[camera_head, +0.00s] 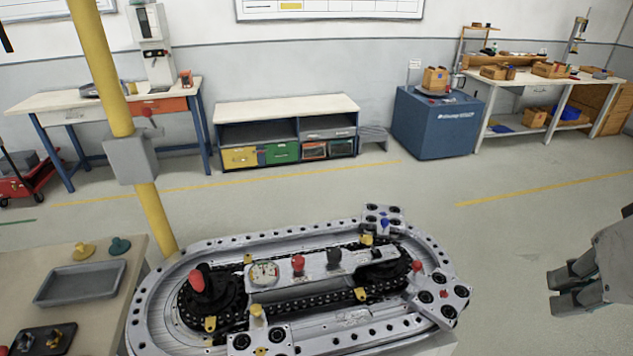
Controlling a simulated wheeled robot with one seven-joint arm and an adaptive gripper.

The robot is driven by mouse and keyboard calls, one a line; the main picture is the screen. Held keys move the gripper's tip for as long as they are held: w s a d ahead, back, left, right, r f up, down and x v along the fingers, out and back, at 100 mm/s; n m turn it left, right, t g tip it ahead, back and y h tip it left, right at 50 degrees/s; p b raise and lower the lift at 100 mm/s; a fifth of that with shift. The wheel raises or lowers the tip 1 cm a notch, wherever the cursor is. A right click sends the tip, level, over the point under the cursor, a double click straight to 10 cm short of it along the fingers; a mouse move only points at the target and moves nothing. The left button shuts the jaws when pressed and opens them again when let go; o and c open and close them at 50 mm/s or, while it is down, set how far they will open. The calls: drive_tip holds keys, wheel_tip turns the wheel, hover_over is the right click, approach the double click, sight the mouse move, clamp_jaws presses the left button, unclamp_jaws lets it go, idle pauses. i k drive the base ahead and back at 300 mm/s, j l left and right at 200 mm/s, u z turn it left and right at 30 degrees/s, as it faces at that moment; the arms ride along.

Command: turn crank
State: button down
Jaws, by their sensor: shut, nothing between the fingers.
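The oval ring track (320,341) lies in the lower middle, with a grey metal rim full of holes and a black chain inside. A crank with a red knob (197,281) stands on the black sprocket at its left end. My gripper (556,290) is at the right edge, shut and empty, well apart from the track and pointing left. The crank is on the far side of the track from it. Part of my gripper is cut off by the frame edge.
The track's middle carries a gauge (264,273), a red button (298,264) and a black knob (334,259). Plates with round holes (440,294) sit on the track. A yellow post (155,222) rises behind the crank. A side table with a grey tray (81,283) is left. Open floor lies behind.

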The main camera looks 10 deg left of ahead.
sight(214, 294)
drive_tip(key=i+u, duration=0.15)
drive_tip(key=u, duration=1.5)
